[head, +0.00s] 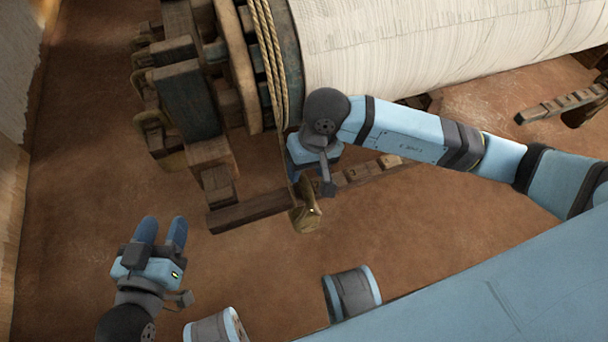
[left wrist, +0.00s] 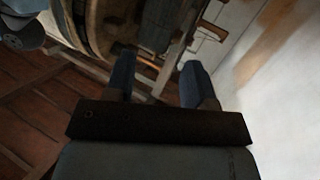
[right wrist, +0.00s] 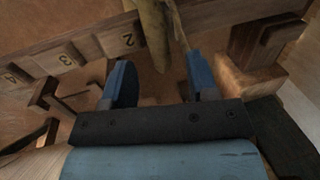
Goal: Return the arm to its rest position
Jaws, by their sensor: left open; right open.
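My left gripper (head: 161,232) is at the lower left of the head view, over bare brown floor, its two blue fingers apart and empty. In the left wrist view its fingers (left wrist: 160,85) are also apart, with nothing between them. My right arm reaches in from the right, and my right gripper (head: 293,172) is beside the end of the cloth roll (head: 440,45), partly hidden by its own wrist. In the right wrist view its fingers (right wrist: 160,85) are apart. A brass-coloured weight (head: 306,215) hangs near the right gripper; whether they touch is unclear.
A numbered wooden bar (head: 250,212) lies below the roll, its numbers also showing in the right wrist view (right wrist: 75,55). Rope (head: 270,55) winds around the roll's end. Wooden frame blocks (head: 187,100) stand left of it. Floor around the left gripper is clear.

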